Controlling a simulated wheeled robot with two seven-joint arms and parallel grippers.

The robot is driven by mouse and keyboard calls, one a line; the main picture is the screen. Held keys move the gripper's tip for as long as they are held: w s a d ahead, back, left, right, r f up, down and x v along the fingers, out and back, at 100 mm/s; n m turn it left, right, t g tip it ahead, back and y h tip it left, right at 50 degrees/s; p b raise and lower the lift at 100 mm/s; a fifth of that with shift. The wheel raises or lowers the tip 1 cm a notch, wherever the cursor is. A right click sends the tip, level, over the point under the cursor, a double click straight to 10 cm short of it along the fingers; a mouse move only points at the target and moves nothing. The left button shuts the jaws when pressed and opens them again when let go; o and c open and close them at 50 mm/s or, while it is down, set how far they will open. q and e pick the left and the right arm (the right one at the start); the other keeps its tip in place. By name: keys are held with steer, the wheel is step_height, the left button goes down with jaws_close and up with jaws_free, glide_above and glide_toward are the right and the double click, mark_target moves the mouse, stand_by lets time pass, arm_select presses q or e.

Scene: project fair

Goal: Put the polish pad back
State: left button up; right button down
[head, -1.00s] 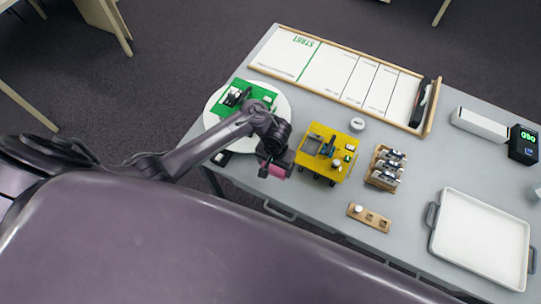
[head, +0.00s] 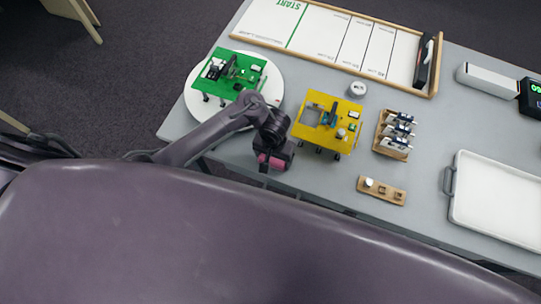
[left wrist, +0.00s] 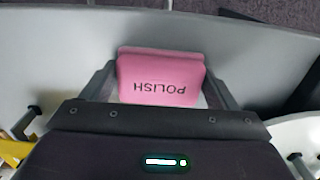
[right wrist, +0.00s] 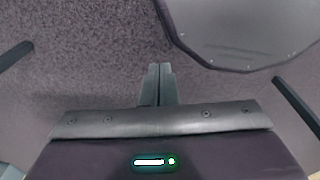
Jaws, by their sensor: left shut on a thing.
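The polish pad (left wrist: 160,78) is a pink block lettered POLISH, seen upside down in the left wrist view. My left gripper (left wrist: 160,92) is shut on it, one finger at each side. In the head view my left gripper (head: 272,160) is by the table's front edge, left of and nearer than the yellow board; a bit of the pink pad (head: 264,158) shows there. I cannot tell whether the pad touches the table. My right gripper (right wrist: 157,84) shows only in its wrist view, its fingers together and empty above the dark carpet.
On the grey table (head: 300,182) a green board (head: 232,74) stands on a white disc (head: 197,108). A yellow board (head: 316,133), a wooden rack (head: 393,147), a small wooden holder (head: 384,192) and a white tray (head: 500,205) stand to the right. A long framed board (head: 335,45) lies behind.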

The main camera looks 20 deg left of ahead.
arm_select(q)
steer(key=shift+a, duration=0.1)
steer(key=shift+s+d, duration=0.15)
steer(key=shift+d, duration=0.05)
steer(key=o, duration=0.8)
step_height(320, 180, up, 12)
steer(key=p, duration=0.8)
steer(key=shift+r+p, duration=0.15)
steer(key=shift+p, duration=0.2)
arm_select(e)
step_height(320, 180, up, 9)
steer(key=shift+s+d+f, duration=0.2)
steer(key=shift+s+d, duration=0.1)
steer(key=shift+s, duration=0.15)
steer(key=shift+d, duration=0.1)
